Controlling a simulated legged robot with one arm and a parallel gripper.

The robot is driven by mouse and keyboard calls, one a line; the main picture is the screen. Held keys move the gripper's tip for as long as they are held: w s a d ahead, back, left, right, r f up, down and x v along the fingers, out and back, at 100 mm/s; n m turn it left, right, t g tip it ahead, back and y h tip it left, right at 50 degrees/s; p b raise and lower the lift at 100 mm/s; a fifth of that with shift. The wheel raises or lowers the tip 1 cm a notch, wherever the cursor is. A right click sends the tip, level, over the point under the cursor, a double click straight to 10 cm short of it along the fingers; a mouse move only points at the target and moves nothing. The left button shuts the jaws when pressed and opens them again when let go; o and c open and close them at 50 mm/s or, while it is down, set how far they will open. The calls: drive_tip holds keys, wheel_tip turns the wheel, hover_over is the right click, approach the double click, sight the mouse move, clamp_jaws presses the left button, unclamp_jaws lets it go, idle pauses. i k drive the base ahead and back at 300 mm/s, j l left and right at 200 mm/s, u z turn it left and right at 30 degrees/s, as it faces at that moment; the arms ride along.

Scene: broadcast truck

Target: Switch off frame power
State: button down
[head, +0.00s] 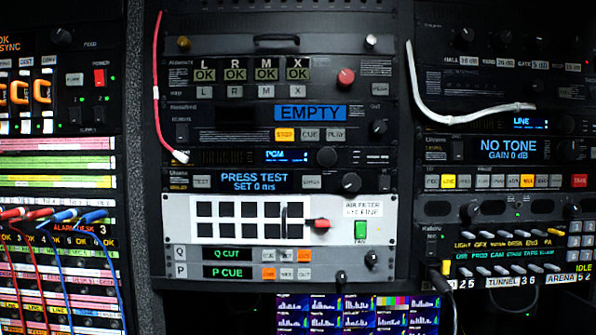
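No label reading "frame power" is legible. I cannot tell the rockers' positions for certain. My gripper is not in view.
A red cable (157,90) hangs at the middle rack's left edge. A white cable (440,118) drapes across the right rack. Red and blue patch cords (70,216) stick out of the left patch panel. Multiview screens (355,315) glow below.

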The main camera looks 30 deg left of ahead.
sight(99, 74)
drive_tip(key=u, duration=2.6)
